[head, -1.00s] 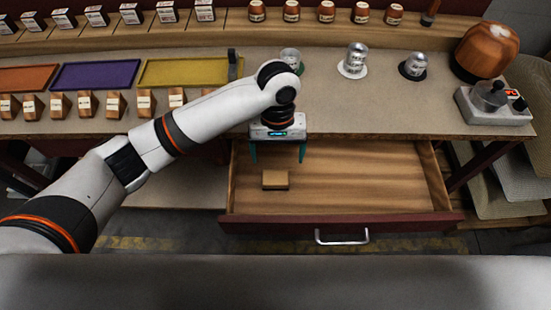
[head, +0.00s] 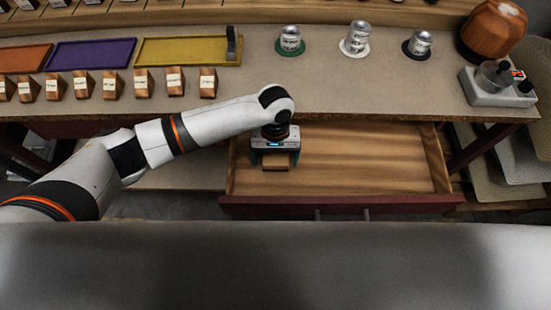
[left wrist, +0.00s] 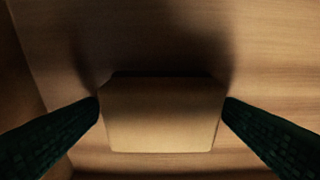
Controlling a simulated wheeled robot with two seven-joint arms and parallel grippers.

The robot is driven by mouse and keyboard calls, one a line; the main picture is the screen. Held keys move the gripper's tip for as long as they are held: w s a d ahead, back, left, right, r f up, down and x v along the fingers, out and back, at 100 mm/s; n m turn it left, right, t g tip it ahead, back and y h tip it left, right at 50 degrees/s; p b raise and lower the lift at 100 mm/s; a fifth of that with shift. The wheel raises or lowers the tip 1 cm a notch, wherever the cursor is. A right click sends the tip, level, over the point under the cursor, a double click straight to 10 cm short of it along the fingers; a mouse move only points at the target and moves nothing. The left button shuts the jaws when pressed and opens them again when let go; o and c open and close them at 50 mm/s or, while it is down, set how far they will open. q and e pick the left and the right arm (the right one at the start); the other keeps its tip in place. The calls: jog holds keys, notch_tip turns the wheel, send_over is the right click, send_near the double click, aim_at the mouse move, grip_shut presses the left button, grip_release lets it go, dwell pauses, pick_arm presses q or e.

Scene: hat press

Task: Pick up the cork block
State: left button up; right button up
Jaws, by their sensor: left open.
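The cork block (head: 276,162) is a small tan block lying in the open wooden drawer, near its left side. In the left wrist view the cork block (left wrist: 161,115) fills the middle. My left gripper (head: 275,163) is low in the drawer, pointing down over the block. Its two dark green fingers stand open on either side of the block, with the left wrist view (left wrist: 162,104) showing the fingertips close to the block's sides. Whether they touch it I cannot tell. My right gripper is not in view.
The open drawer (head: 360,165) is otherwise bare, with its front panel (head: 400,204) nearest me. The bench above holds several small wooden blocks, an orange, a purple (head: 92,53) and a yellow tray (head: 180,50), and three metal weights on discs.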

aim_at(275, 158)
pick_arm(q)
jog(key=shift+f, duration=0.2)
jog(key=c, duration=1.1)
jog(key=shift+o, duration=0.2)
jog(key=shift+r, duration=0.15)
notch_tip(275, 158, up, 10)
jog(key=shift+f+p, duration=0.1)
jog(key=shift+p, duration=0.35)
